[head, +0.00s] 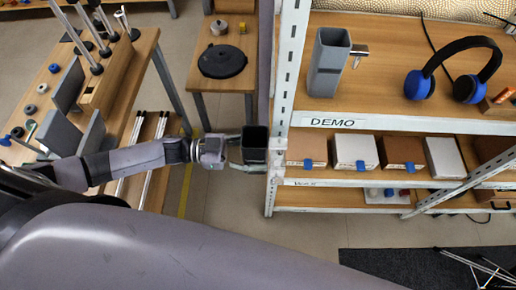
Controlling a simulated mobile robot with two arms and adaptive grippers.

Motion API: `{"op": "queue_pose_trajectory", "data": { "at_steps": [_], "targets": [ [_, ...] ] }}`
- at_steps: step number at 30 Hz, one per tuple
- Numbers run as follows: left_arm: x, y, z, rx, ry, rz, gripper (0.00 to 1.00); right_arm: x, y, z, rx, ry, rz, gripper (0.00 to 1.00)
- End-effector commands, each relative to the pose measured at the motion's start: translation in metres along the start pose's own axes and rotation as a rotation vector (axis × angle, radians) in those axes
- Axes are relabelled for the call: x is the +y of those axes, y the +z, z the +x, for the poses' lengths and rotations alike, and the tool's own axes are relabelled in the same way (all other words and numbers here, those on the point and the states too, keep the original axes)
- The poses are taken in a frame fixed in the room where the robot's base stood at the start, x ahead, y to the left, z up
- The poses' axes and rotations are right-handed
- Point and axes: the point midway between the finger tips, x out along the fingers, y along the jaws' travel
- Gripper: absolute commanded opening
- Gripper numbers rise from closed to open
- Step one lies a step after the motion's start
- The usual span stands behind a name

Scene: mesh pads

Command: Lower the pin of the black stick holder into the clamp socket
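The black stick holder (255,146) is a dark, open-topped box in the middle of the head view, upright and empty as far as I can see. My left gripper (250,153) comes in from the left with its fingers around the holder and appears shut on it. The holder is beside the white shelf post, in front of a pale clamp-like piece (279,152) on that post, which may be the clamp socket. The holder's pin is hidden, and I cannot tell whether it touches the socket. My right gripper is not in view.
A grey holder (327,68) with a metal side fitting and blue-black headphones (454,67) stand on the top shelf. Several boxes line the shelf below. A stool (222,92) with a black disc is behind the gripper. A cluttered wooden bench (140,52) stands left.

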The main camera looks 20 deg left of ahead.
Motion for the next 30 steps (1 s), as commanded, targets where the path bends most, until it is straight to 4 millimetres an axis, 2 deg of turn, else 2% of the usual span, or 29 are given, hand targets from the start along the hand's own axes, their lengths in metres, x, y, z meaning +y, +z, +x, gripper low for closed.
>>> {"op": "queue_pose_trajectory", "data": {
  "at_steps": [7, 11, 19, 30],
  "targets": [
    [0.0, -0.001, 0.0, 0.0, -0.001, 0.0, 0.17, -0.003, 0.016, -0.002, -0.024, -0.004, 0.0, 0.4],
    [0.0, 0.001, -0.002, -0.005, -0.002, -0.001, 0.17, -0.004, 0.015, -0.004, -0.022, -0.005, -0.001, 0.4],
    [0.0, 0.016, -0.001, -0.004, -0.002, 0.0, 0.17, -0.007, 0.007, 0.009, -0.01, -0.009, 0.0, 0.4],
    [0.0, 0.038, -0.002, -0.004, -0.002, 0.001, 0.17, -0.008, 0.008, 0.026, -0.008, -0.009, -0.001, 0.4]
  ]
}}
